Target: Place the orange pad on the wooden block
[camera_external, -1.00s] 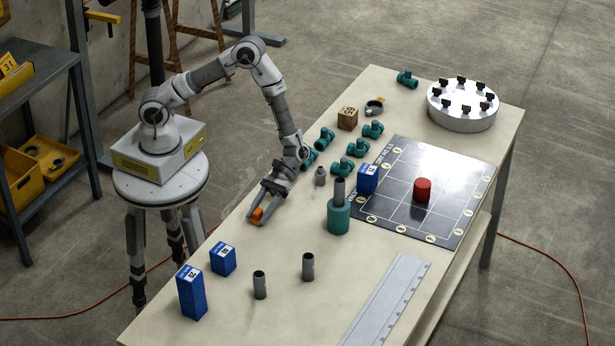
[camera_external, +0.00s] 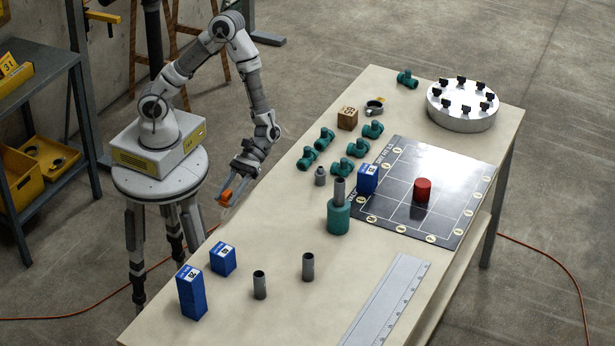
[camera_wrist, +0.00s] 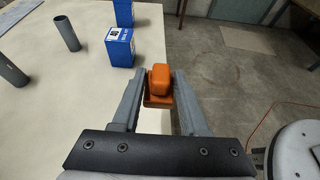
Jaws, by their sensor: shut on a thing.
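The orange pad (camera_external: 226,195) is held between the fingers of my gripper (camera_external: 230,190), raised near the table's left edge in the external view. In the wrist view the pad (camera_wrist: 159,84) sits between both fingertips of my gripper (camera_wrist: 158,92), with the table edge behind it. The wooden block (camera_external: 347,118) is a small brown cube with dark marks on its faces. It stands on the far part of the table, up and to the right of my gripper, with nothing on top. It is outside the wrist view.
Several green pipe fittings (camera_external: 358,148) lie close to the block, and a ring clamp (camera_external: 375,106) is beside it. A grey pipe in a teal base (camera_external: 339,217) stands mid-table. Blue boxes (camera_external: 191,292) and grey tubes (camera_external: 308,267) stand on the near part. A red cylinder (camera_external: 422,190) stands on the dark board (camera_external: 450,219).

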